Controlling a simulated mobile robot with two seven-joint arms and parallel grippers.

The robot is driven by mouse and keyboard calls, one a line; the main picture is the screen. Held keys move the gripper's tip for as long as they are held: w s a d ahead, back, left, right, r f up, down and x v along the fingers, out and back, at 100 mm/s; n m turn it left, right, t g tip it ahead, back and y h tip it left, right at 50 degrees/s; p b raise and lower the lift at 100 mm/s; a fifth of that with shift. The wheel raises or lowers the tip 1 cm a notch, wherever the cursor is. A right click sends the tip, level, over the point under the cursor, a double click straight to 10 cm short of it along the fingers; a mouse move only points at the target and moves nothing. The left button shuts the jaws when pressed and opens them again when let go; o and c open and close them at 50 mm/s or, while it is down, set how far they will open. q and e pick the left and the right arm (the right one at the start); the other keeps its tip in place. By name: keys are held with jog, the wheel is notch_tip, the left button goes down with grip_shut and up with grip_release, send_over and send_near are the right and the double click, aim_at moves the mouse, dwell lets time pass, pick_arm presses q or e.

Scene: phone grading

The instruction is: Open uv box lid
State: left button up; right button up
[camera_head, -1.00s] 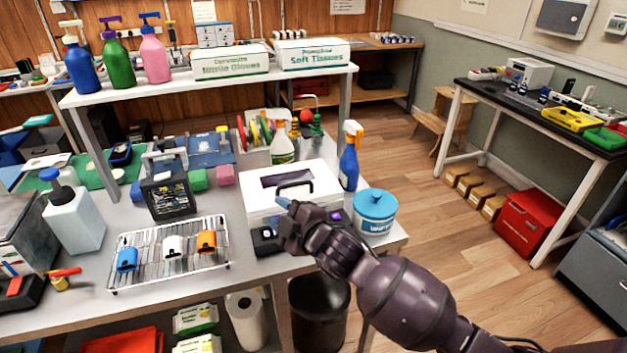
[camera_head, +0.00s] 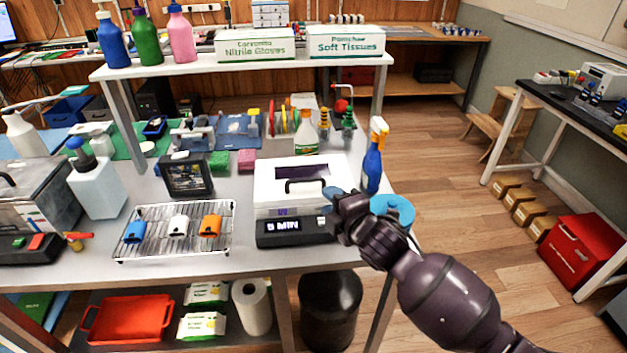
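The UV box (camera_head: 276,208) is a white box on the bench with a dark control panel that reads "5 MIN". Its white lid (camera_head: 330,168) has a dark window and a black handle (camera_head: 305,186), and it looks closed. My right gripper (camera_head: 335,198) is at the front right of the box, close to the lid's front edge and right of the handle. A bluish tip shows at it. I cannot tell whether its fingers are open or touching the box. My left gripper is not in view.
A blue spray bottle (camera_head: 372,165) stands right of the box, and a blue-lidded tub (camera_head: 393,208) is partly hidden behind my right arm. A wire rack (camera_head: 160,247) with small devices lies to the left. A shelf (camera_head: 200,68) with pump bottles and boxes stands behind.

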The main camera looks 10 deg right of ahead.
aim_at(308, 181)
jog(key=b+x, duration=0.2)
jog(key=x, duration=0.7)
jog(key=shift+w+a+f, duration=0.15)
jog(key=shift+f, duration=0.05)
jog(key=shift+w+a, duration=0.2)
jog(key=shift+w, duration=0.35)
grip_shut()
